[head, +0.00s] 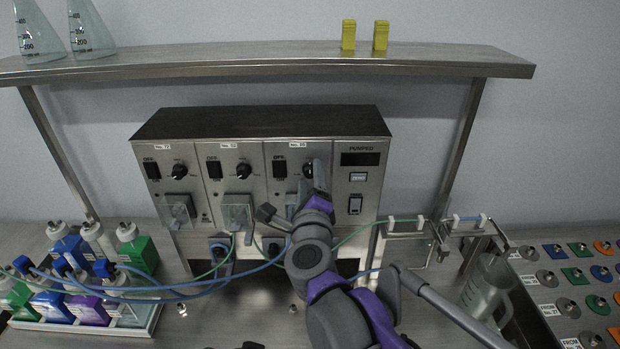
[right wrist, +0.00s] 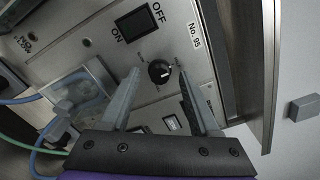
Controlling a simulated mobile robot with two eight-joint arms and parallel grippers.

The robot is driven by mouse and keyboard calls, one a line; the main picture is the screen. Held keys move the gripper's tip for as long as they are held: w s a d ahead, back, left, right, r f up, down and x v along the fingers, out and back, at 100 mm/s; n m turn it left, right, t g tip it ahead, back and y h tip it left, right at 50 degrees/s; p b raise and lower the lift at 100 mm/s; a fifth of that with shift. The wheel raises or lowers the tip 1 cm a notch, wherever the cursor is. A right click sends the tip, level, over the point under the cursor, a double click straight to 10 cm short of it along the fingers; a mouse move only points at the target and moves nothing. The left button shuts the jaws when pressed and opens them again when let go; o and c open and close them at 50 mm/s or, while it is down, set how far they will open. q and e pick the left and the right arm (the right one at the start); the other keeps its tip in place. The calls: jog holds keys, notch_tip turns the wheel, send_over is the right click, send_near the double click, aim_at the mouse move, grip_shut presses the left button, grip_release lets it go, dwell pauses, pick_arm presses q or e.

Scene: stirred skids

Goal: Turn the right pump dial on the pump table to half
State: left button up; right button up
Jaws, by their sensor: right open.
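The pump unit (head: 255,125) stands on the steel table with three pump panels side by side. The right pump dial (head: 307,168) is a small black knob beside a black ON/OFF switch (head: 280,169). In the right wrist view the dial (right wrist: 159,71) has a pale pointer mark, and its exact setting is hard to tell. My right gripper (head: 318,182) reaches up in front of the right panel and partly hides it. In the right wrist view my right gripper (right wrist: 158,78) is open, with one finger on each side of the dial and gaps to both. My left gripper is not in view.
Two similar dials (head: 179,171) (head: 243,171) sit on the panels to the left. Blue and green tubes (head: 180,288) run across the table front. A bottle rack (head: 100,328) stands left, a clear jug (head: 486,290) right. A steel shelf (head: 270,62) hangs above.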

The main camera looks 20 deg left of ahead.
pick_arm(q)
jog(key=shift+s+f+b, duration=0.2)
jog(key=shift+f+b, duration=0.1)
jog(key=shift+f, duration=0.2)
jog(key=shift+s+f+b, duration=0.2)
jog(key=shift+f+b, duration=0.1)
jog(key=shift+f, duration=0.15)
pick_arm(e)
jog(key=v, duration=1)
jog(key=shift+s, duration=0.2)
jog(key=s+d+f+n+g+h, duration=0.1)
jog(key=s+d+f+n+g, duration=0.3)
jog(key=d+f+n, duration=0.3)
jog(key=s+d+f+n+g+h, duration=0.2)
jog(key=s+d+f+n+g, duration=0.2)
jog(key=d+f, duration=0.8)
jog(key=s+d+f+n+g+h, duration=0.2)
jog(key=s+d+f+n+g, duration=0.2)
jog(key=s+d+f+n, duration=0.4)
notch_tip(320, 180, down, 3)
jog(key=d+n, duration=0.1)
jog(key=d, duration=0.1)
jog(key=shift+d+n, duration=0.3)
jog(key=shift+n, duration=0.1)
